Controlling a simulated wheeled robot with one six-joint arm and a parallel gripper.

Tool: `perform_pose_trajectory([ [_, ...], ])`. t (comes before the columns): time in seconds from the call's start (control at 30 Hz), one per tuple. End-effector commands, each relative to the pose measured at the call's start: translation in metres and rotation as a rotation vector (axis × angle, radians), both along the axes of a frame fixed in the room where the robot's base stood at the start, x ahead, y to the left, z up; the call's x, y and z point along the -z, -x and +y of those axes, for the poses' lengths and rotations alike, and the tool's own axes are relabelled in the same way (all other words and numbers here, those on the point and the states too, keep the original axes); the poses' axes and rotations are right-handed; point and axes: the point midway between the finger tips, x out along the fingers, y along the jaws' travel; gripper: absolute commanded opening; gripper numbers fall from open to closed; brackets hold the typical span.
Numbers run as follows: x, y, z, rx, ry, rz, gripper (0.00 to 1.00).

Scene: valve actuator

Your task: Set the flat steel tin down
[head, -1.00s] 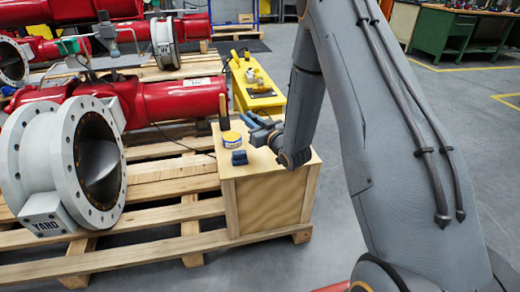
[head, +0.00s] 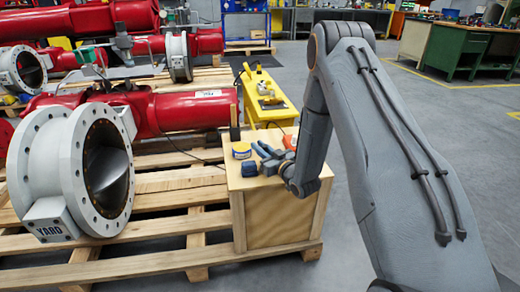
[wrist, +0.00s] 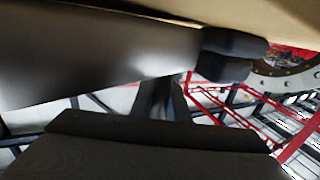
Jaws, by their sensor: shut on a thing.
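My gripper (head: 268,156) is low over the top of the wooden box (head: 272,220), at its middle. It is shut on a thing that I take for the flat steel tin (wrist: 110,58). In the wrist view this is a smooth, shiny grey body at the left, with dark finger parts beside it. In the head view the tin cannot be told apart from the blue-grey fingers. The pale wood lies close against the tin's upper edge in the wrist view; I cannot tell whether they touch.
A yellow-and-blue round tin (head: 241,150) stands on the box left of my gripper, with a small blue block (head: 249,168) in front. An orange thing (head: 289,141) lies at the box's back right. A white-flanged valve (head: 75,170) rests on the pallet (head: 150,262) at left.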

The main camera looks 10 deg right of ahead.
Motion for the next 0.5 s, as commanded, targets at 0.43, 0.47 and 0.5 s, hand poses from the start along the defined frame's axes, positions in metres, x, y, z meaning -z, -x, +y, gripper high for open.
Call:
perform_pose_trajectory([
  [0.43, 0.0055, -0.0001, 0.0002, 0.0, 0.001, -0.001, 0.21],
  [0.47, 0.0054, -0.0001, 0.0002, 0.0, 0.001, -0.001, 0.26],
  [0.5, 0.0053, -0.0001, 0.0002, 0.0, 0.001, -0.001, 0.33],
])
